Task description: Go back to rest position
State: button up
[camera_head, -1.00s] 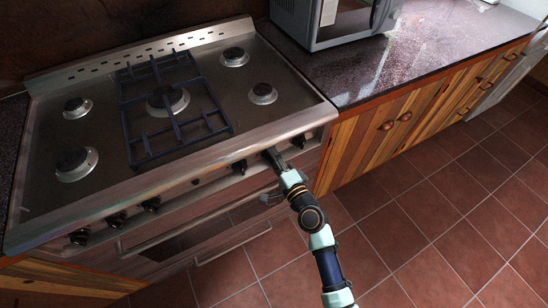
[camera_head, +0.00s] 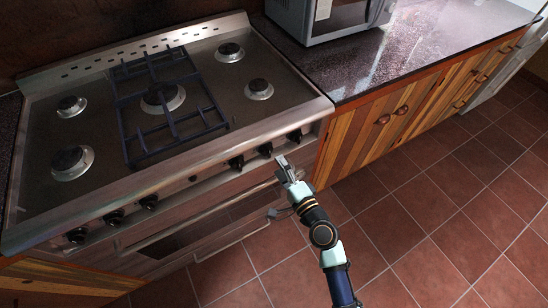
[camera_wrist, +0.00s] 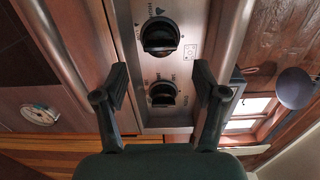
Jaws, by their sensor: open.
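My gripper (camera_head: 283,163) is in front of the stove's (camera_head: 199,172) front panel, near its right end, in the head view. In the wrist view my gripper (camera_wrist: 160,88) has its two dark fingers apart, with nothing between them. Two black knobs show beyond the fingers: an upper knob (camera_wrist: 160,36) and a lower knob (camera_wrist: 163,93). The gripper stands clear of the knobs. In the head view the right-end knobs (camera_head: 265,149) and (camera_head: 294,135) are visible just above the gripper.
The stove top has several burners and a dark grate (camera_head: 165,100). An oven handle (camera_head: 200,220) runs below the knobs. A dark counter (camera_head: 410,40) with a microwave (camera_head: 325,18) stands to the right, over wooden cabinets (camera_head: 385,125). The tiled floor (camera_head: 440,220) is clear.

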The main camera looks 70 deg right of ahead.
jog(key=shift+v, duration=0.9)
jog(key=w+a+r+n+t+y+p, duration=0.1)
jog(key=w+a+r+n+y+p, duration=0.1)
jog(key=w+a+r+n+y, duration=0.55)
jog(key=w+a+r+n+t+y+p, duration=0.2)
jog(key=w+a+r+n, duration=0.3)
jog(key=w+a+n, duration=0.45)
jog(key=s+a+r+n+g+y+p, duration=0.1)
jog(key=s+a+r+n+p, duration=0.2)
jog(key=a, duration=0.4)
jog(key=a+r+n+g+p, duration=0.1)
jog(key=a+r+n+g, duration=0.15)
jog(key=a+r, duration=0.35)
jog(key=s+a+r+n+g+y+p, duration=0.1)
jog(key=s+a+r+n+p, duration=0.2)
jog(key=a, duration=0.5)
notch_tip(320, 180, up, 37)
jog(key=w+p, duration=0.1)
jog(key=p, duration=3.4)
jog(key=shift+w+d+f+n, duration=0.2)
jog(key=shift+w+d+n, duration=0.05)
jog(key=shift+w+n, duration=0.1)
